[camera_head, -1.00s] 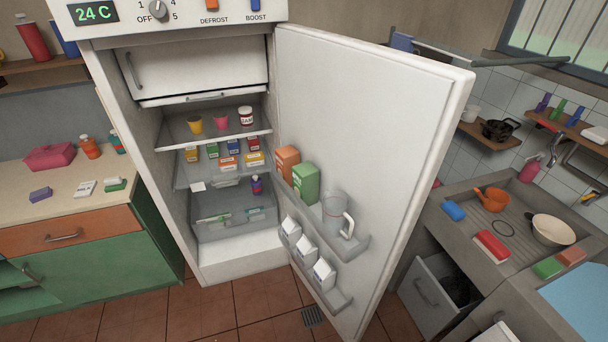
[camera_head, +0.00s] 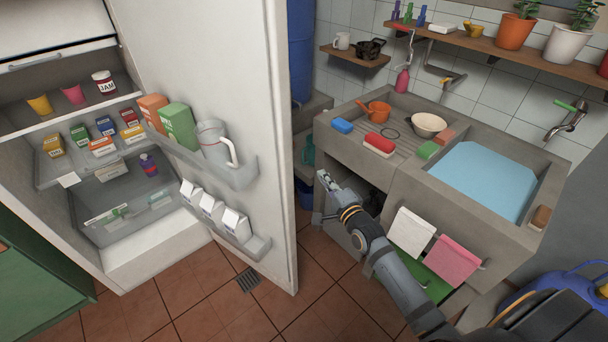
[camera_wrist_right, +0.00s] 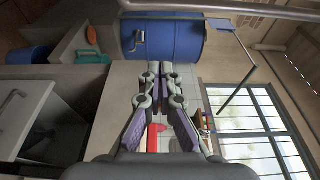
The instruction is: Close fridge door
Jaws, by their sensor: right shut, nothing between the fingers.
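The fridge (camera_head: 40,80) stands at the left in the head view, with its inside showing. Its white door (camera_head: 220,60) is swung wide open toward the right, and its inner side with the racks faces me. My right gripper (camera_head: 326,178) is right of the door's free edge, apart from it, in front of the sink unit. It is shut and empty; its closed fingers also show in the right wrist view (camera_wrist_right: 161,68). The fridge door is not clearly visible in the wrist view. My left gripper is not in view.
The door racks hold cartons (camera_head: 178,128), a jug (camera_head: 216,145) and milk boxes (camera_head: 210,206). A concrete sink unit (camera_head: 400,175) with hanging towels (camera_head: 411,232) stands at the right. A blue barrel (camera_head: 301,50) is behind the door. Tiled floor (camera_head: 200,300) in front is clear.

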